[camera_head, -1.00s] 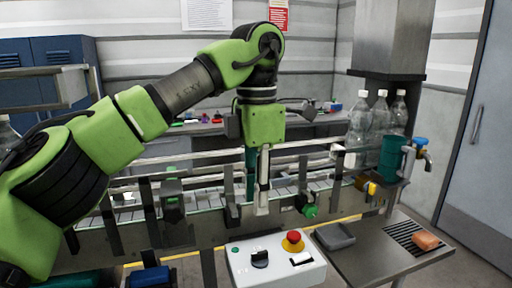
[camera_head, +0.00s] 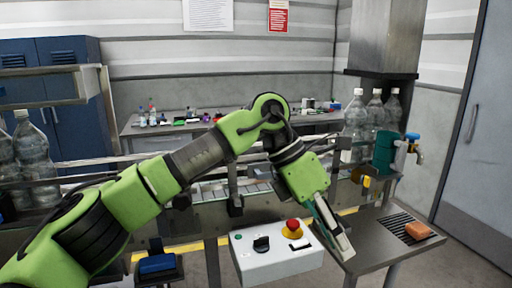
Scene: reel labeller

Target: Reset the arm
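My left arm (camera_head: 150,190) is green and black and reaches in from the left, across the front of the conveyor. Its wrist bends down, and my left gripper (camera_head: 343,250) points down and to the right. The gripper is beside the right end of the white control box (camera_head: 275,260), over the left part of the metal side table (camera_head: 385,248). Its fingers show nearly edge-on, so I cannot tell whether they are open or shut. I see nothing held in them. My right gripper is not in view.
The control box carries a red button (camera_head: 293,225) and a black knob (camera_head: 261,244). An orange-brown block (camera_head: 418,230) lies on the side table. Clear bottles (camera_head: 355,125) stand at the right and more (camera_head: 32,155) at the left.

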